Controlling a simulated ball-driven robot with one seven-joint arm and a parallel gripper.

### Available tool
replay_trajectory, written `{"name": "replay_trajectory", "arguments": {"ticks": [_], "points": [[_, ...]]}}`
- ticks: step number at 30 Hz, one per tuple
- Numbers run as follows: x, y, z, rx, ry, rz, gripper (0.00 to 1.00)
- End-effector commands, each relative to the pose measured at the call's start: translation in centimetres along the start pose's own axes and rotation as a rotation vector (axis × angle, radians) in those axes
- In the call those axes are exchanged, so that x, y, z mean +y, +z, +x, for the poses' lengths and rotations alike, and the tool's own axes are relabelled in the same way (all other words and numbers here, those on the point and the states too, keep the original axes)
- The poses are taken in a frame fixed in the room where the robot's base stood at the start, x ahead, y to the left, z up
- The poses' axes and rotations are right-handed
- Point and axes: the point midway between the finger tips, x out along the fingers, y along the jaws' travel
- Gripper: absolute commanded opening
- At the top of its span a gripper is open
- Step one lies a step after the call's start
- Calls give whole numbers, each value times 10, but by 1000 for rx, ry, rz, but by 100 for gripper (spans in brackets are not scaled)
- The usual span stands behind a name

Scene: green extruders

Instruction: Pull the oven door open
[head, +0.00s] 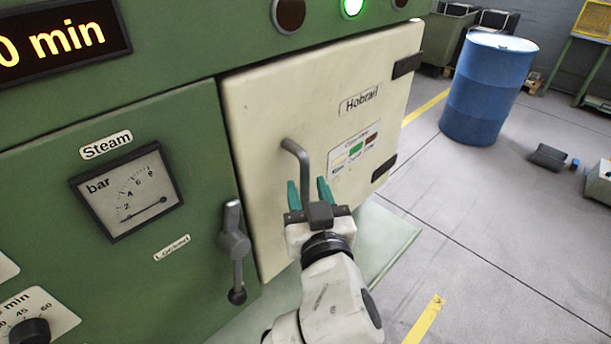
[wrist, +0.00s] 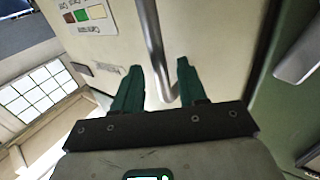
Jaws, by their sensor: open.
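The cream oven door (head: 285,110) stands in the green housing, with dark hinges on its right. It looks shut or nearly so. Its grey bar handle (head: 299,155) is near the door's left part, with the lower part partly hidden by my gripper. My gripper (head: 309,188) is open and empty at the handle, teal fingers pointing to the door. In the wrist view the handle (wrist: 152,40) runs down into the gap between the fingertips (wrist: 160,72); I cannot tell whether they touch it. A grey latch lever (head: 235,245) points down left of the door.
A steam gauge (head: 128,190) and a small label, apparently "Locked" (head: 172,248), are on the green panel (head: 200,130). A blue barrel (head: 487,90) stands on the floor at the back right. The grey floor (head: 500,220) right of the oven is mostly clear.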

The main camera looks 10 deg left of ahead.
Motion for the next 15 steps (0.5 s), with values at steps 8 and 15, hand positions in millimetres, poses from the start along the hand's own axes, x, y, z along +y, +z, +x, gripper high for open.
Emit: {"name": "replay_trajectory", "arguments": {"ticks": [8,15], "points": [[1,0,28,-1,1,0,42],[1,0,31,-1,1,0,42]]}}
